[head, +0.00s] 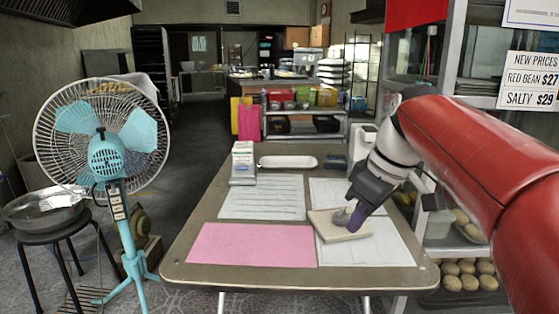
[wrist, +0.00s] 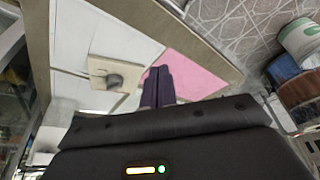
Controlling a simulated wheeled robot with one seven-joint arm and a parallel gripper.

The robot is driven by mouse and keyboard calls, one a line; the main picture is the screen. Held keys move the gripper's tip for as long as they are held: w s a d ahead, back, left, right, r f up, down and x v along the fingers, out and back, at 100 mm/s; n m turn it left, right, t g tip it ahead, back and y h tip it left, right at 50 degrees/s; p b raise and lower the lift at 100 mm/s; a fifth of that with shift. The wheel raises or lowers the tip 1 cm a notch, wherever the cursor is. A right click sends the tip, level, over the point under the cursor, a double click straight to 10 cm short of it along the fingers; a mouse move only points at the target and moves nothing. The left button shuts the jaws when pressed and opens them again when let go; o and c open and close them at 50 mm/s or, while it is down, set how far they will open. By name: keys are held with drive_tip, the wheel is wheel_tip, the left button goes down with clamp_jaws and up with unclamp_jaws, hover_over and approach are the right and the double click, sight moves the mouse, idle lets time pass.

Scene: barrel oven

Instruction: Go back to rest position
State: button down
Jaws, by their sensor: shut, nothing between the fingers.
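My gripper (head: 352,217) reaches in from the right above the table (head: 190,232), its fingers pointing down. In the wrist view its two dark fingers (wrist: 158,86) are together with nothing between them. A beige square board (head: 325,231) lies on the white sheets, below the fingertips in the head view. In the wrist view the board (wrist: 101,64) lies to the left of the fingers, with a small grey round thing (wrist: 114,80) on it. The gripper partly hides the board in the head view.
A pink sheet (head: 252,245) and a white sheet (head: 262,197) lie on the table. A carton (head: 243,162) and a white tray (head: 287,162) stand at its back. A fan (head: 104,160) is at left, a glass cabinet with buns (head: 462,272) at right.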

drive_tip(key=s+d+f+m+t+h, duration=0.1)
drive_tip(key=s+f+m+t+h, duration=0.2)
drive_tip(key=s+f+m, duration=0.6)
drive_tip(key=s+f, duration=0.7)
drive_tip(key=shift+s+d, duration=0.15)
drive_tip(key=shift+d, duration=0.2)
idle(0.4)
